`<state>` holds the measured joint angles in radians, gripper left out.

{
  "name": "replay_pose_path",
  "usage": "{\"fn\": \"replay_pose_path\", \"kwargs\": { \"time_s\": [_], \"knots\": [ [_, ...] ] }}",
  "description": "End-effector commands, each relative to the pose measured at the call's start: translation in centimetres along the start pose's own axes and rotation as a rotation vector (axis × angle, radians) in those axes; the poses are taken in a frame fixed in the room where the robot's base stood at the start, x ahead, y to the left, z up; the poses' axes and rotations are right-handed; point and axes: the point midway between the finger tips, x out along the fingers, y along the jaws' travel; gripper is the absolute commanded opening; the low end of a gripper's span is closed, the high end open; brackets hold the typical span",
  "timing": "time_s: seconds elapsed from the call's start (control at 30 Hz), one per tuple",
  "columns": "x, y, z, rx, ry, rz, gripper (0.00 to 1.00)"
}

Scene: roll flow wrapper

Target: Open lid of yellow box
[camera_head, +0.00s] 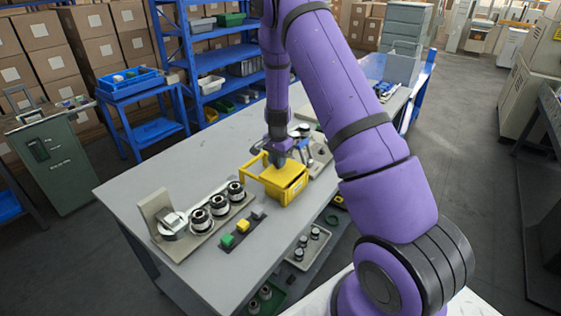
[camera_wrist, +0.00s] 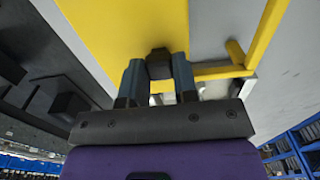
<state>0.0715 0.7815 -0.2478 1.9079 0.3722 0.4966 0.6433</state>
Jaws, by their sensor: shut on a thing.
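The yellow box (camera_head: 290,190) stands on the grey table near its right edge. A yellow panel, which looks like its lid, fills the upper middle of the wrist view (camera_wrist: 110,28). My gripper (camera_head: 279,160) reaches down to the top of the box. In the wrist view its two fingers (camera_wrist: 159,75) are on either side of a small black handle (camera_wrist: 159,62) at the panel's edge, closed on it. A thin yellow frame (camera_head: 254,165) sticks out at the left of the box. My gripper hides part of the top, so the lid's angle is hard to tell.
Black-and-silver rollers (camera_head: 218,205) stand on a base to the left of the box. Green, yellow and grey blocks (camera_head: 243,227) lie in front. More parts (camera_head: 318,150) sit close behind the box. The table's left part (camera_head: 140,190) is clear.

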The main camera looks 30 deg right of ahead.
Motion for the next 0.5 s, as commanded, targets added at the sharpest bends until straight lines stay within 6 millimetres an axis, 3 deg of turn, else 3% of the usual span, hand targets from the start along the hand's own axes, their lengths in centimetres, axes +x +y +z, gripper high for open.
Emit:
{"fn": "replay_pose_path", "kwargs": {
  "time_s": [0.1,0.3,0.5],
  "knots": [
    [0.1,-2.9,0.0,-0.005,0.002,-0.002,0.00],
    [0.1,-6.7,0.0,-0.002,0.002,0.000,0.00],
    [0.0,-8.0,0.0,-0.001,0.002,0.000,0.00]
  ]
}}
